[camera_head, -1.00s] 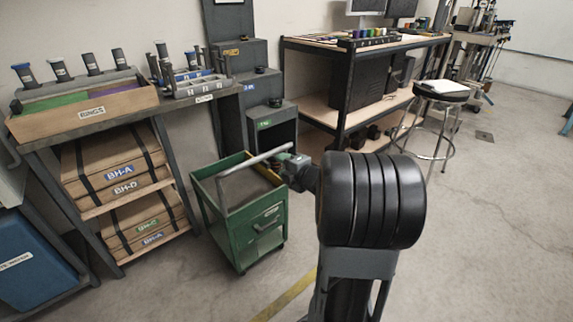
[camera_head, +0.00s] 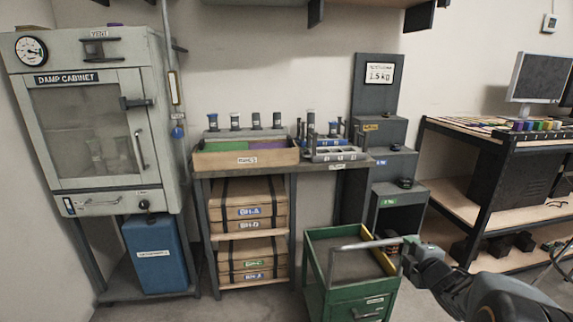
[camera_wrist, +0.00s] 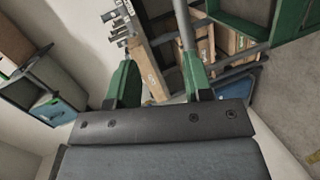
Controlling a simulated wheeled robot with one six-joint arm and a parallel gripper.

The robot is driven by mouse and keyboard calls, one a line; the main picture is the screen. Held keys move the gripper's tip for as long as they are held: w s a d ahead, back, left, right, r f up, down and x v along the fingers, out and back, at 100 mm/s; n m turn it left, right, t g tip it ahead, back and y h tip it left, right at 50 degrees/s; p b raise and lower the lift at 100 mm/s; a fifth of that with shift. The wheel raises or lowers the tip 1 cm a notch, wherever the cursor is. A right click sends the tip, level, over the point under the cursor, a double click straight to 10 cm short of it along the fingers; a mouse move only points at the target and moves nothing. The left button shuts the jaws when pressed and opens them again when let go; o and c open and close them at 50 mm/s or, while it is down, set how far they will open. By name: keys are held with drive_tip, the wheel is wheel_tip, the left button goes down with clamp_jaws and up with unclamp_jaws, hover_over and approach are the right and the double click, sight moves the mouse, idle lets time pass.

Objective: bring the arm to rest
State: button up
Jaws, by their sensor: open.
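My gripper (camera_head: 408,246) is at the right of the head view, in front of the far right side of the green cart. My dark arm reaches to it from the lower right corner. In the wrist view its two green fingers (camera_wrist: 158,66) stand apart, with nothing seen held between them. The green cart (camera_head: 357,311) has a grey bar handle (camera_head: 365,243) whose right end shows close to my gripper in the head view. A grey rod also shows behind the right finger in the wrist view; I cannot tell whether they touch.
A damp cabinet (camera_head: 95,120) stands at the left above a blue container (camera_head: 155,254). Grey steps (camera_head: 393,165) and a workbench (camera_head: 482,215) stand at the right.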

drive_tip(key=s+a+r+m+g+h+p, duration=0.25)
drive_tip(key=r+m+p, duration=0.25)
drive_tip(key=r+p, duration=0.25)
drive_tip(key=s+a+r+m+g+h+p, duration=0.1)
drive_tip(key=s+a+r+m+g+p, duration=0.2)
drive_tip(key=r+p, duration=0.45)
drive_tip(key=s+a+r+m+g+y+p, duration=0.4)
drive_tip(key=s+a+r+m+g+p, duration=0.2)
drive_tip(key=s+a+r+p, duration=0.5)
drive_tip(key=s+a+m, duration=0.1)
drive_tip(key=a+m, duration=0.1)
drive_tip(key=shift+s+a+m+p, duration=0.25)
drive_tip(key=shift+s+m+p, duration=0.05)
drive_tip(key=shift+d, duration=0.2)
